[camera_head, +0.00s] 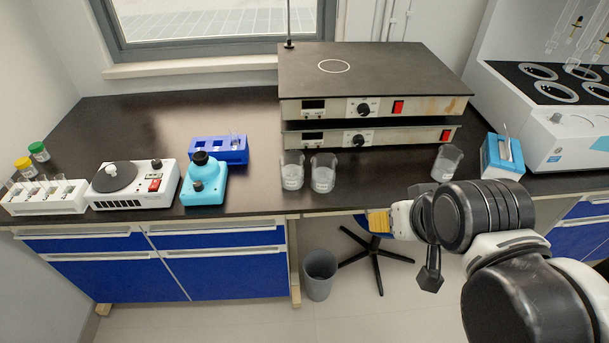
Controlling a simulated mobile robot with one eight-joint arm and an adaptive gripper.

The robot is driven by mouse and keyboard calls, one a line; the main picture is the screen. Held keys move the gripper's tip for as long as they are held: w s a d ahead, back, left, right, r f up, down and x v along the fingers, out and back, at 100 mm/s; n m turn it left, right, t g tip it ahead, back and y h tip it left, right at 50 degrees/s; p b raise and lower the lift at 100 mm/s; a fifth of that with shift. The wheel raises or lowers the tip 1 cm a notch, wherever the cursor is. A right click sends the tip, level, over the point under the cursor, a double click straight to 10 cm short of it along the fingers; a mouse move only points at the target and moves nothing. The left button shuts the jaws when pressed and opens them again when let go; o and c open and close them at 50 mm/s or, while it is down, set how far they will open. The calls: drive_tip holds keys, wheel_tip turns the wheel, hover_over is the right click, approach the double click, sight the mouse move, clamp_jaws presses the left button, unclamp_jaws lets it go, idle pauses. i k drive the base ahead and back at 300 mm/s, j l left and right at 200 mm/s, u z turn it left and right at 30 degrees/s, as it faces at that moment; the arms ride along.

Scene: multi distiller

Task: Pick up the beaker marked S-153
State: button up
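Three clear glass beakers stand on the dark bench top. The left beaker (292,171) and the middle beaker (323,173) stand side by side in front of the hotplates. The right beaker (446,163) stands apart, near the right end of the hotplates. Each seems to bear a small label, too small to read, so I cannot tell which is S-153. My arm reaches in from the lower right. My gripper (430,274) is in front of the bench edge, below and nearest the right beaker, not touching any beaker.
Stacked hotplates (365,85) stand behind the beakers. A blue box (502,157) and a white bath unit (555,125) are at right. A teal bottle (204,180), blue rack (219,149), stirrer (133,184) and white rack (45,196) are at left. A bin (319,276) stands below.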

sight(324, 165)
drive_tip(key=l, duration=1.45)
